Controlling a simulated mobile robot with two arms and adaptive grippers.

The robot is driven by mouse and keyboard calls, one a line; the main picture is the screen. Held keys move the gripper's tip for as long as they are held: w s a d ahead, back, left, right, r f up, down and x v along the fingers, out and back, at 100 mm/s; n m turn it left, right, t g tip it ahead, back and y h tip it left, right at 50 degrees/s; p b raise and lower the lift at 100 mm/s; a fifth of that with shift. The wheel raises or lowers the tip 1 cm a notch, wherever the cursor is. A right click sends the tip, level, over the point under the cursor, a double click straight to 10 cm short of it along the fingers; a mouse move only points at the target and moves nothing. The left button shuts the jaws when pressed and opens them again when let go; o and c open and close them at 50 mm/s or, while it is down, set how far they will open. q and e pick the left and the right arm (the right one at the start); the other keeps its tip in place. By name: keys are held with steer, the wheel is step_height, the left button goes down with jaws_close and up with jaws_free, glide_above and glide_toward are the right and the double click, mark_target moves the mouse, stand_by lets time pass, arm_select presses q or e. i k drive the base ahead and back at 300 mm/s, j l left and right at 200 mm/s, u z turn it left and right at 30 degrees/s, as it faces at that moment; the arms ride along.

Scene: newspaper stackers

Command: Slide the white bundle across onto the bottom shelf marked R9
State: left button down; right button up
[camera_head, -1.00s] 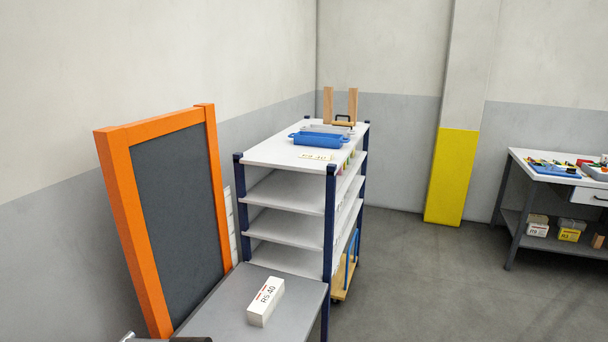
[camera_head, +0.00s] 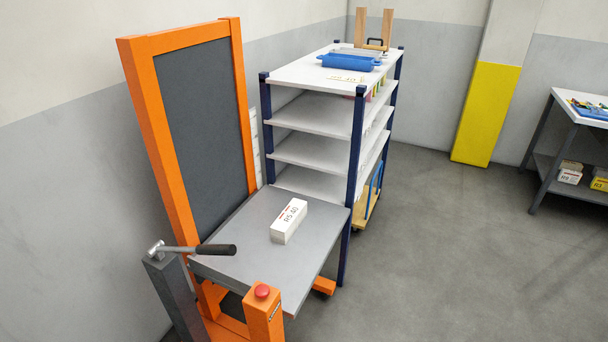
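The white bundle (camera_head: 289,221) is a small white block with dark lettering and a red mark. It lies on the grey platform (camera_head: 250,262) of an orange-framed lift. The shelf rack (camera_head: 357,150) with dark blue posts stands right behind the platform. Its lowest visible white shelf (camera_head: 312,182) is close to the platform's far edge; I cannot make out an R9 mark. Neither of my grippers is in view.
The lift's orange frame (camera_head: 176,160) with a dark panel rises at the left. A black-handled lever (camera_head: 216,249) and a red button (camera_head: 262,291) stand at the near side. A blue tray (camera_head: 348,62) is on the rack top. Open floor lies to the right.

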mark_target(283, 228)
steer(key=u, duration=0.45)
steer(key=i+l+u, duration=0.15)
steer(key=l+u, duration=0.2)
steer(key=i+l+u, duration=0.15)
steer(key=l+u, duration=0.2)
steer(key=i+l+u, duration=0.1)
steer(key=l+u, duration=0.25)
